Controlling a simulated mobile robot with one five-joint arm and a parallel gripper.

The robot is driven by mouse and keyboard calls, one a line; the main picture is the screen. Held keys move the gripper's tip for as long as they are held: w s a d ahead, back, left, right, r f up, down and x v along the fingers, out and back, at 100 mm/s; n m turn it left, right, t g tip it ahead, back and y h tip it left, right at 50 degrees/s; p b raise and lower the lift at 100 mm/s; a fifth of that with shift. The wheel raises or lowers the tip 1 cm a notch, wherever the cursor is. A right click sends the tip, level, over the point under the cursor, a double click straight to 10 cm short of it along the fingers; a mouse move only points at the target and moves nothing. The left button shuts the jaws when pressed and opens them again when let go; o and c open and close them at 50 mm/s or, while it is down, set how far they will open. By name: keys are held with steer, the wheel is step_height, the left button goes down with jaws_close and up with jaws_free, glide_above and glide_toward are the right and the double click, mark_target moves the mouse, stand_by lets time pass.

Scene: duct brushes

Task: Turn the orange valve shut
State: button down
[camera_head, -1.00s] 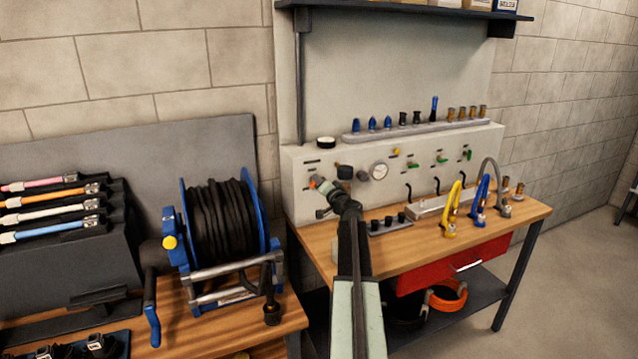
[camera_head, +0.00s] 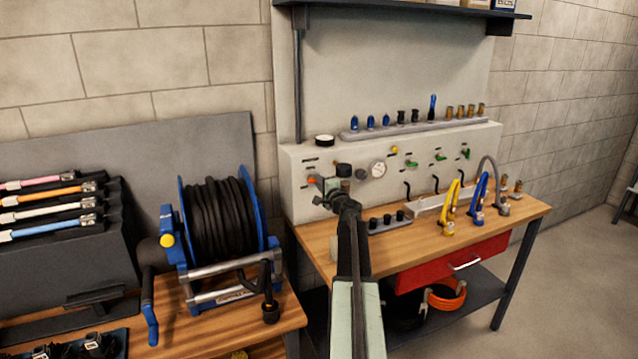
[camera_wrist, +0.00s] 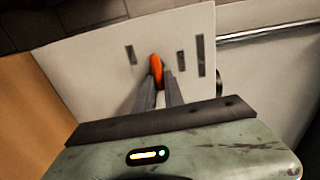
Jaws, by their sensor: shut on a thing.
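The orange valve (camera_wrist: 156,68) is a small lever on the pale panel (camera_wrist: 105,58). In the wrist view it stands between the tips of my gripper (camera_wrist: 160,80), whose fingers are shut on it. In the head view the orange valve (camera_head: 311,181) shows as a small orange spot at the panel's left end, partly covered by my gripper (camera_head: 319,186). Dark label strips flank the valve in the wrist view. The valve's base is hidden by the fingers.
A gauge (camera_head: 378,169), a yellow knob and green valves (camera_head: 439,156) sit to the right on the panel. A blue hose reel (camera_head: 222,235) stands left of my arm. Blue and yellow hoses (camera_head: 453,205) stand on the wooden bench (camera_head: 400,247).

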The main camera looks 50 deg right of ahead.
stand_by(0.5)
steer(key=shift+d, duration=0.1)
steer(key=c, duration=1.5)
jaws_free()
steer(key=shift+o, duration=0.2)
steer(key=shift+s, duration=0.1)
steer(key=v, duration=0.7)
steer(key=shift+s, duration=0.35)
